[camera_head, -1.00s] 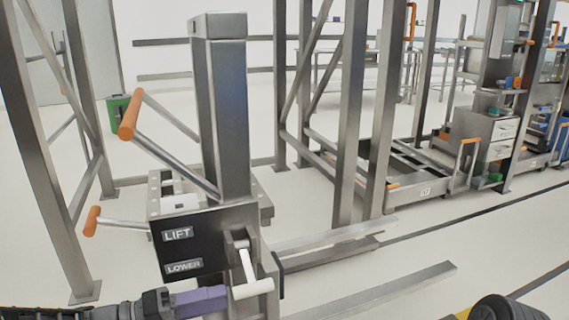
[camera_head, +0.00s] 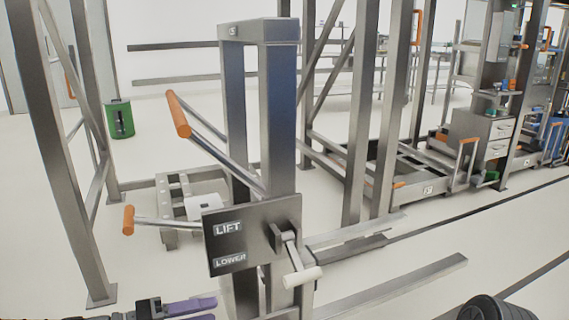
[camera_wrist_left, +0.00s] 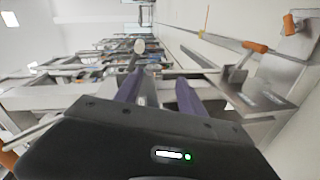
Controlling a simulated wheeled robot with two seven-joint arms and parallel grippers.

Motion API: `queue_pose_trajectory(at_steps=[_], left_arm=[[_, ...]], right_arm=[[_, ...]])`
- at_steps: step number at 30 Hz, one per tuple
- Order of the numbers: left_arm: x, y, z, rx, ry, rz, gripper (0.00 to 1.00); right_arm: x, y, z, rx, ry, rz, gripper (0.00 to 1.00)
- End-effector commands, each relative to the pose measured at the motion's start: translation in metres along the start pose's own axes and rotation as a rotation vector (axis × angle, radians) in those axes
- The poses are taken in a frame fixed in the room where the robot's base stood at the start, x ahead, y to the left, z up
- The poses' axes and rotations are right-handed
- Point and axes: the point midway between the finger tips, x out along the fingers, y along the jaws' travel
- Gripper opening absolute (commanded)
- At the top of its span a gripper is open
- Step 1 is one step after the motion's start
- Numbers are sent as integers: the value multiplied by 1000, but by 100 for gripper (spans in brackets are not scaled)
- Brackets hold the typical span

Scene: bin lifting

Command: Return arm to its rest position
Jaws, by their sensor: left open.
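My left gripper (camera_head: 190,307) is low at the left of the head view, with purple fingers pointing right. It is open and empty, to the left of the lift's post and apart from the white lever handle. In the left wrist view its two purple fingers (camera_wrist_left: 160,92) are spread, with nothing between them. The white lever handle (camera_head: 302,277) hangs beside the black LIFT/LOWER panel (camera_head: 238,240) and also shows in the left wrist view (camera_wrist_left: 139,46). My right gripper is not in view.
The lift column (camera_head: 280,120) carries orange-tipped bars (camera_head: 178,114) reaching left. A grey rack post (camera_head: 65,150) stands at the left, with a green bin (camera_head: 119,119) behind. Floor rails (camera_head: 400,288) run at the right.

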Motion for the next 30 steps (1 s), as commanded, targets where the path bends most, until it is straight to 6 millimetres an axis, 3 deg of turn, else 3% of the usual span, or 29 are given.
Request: queue_pose_trajectory(at_steps=[8, 14, 18, 21, 25, 30], left_arm=[[-8, -76, 15, -183, 12, -273, 47], [-22, -160, 50, -335, 27, -556, 47], [-36, -241, 98, -403, 46, -849, 47], [-39, -286, 132, -361, 64, -1014, 47], [-26, -315, 170, -239, 56, -1101, 47], [7, -324, 236, -64, -79, -1083, 47]], right_arm=[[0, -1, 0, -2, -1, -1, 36], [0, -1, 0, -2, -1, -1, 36], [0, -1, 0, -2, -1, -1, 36], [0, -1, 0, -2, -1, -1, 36], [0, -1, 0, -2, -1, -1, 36], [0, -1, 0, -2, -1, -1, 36]])
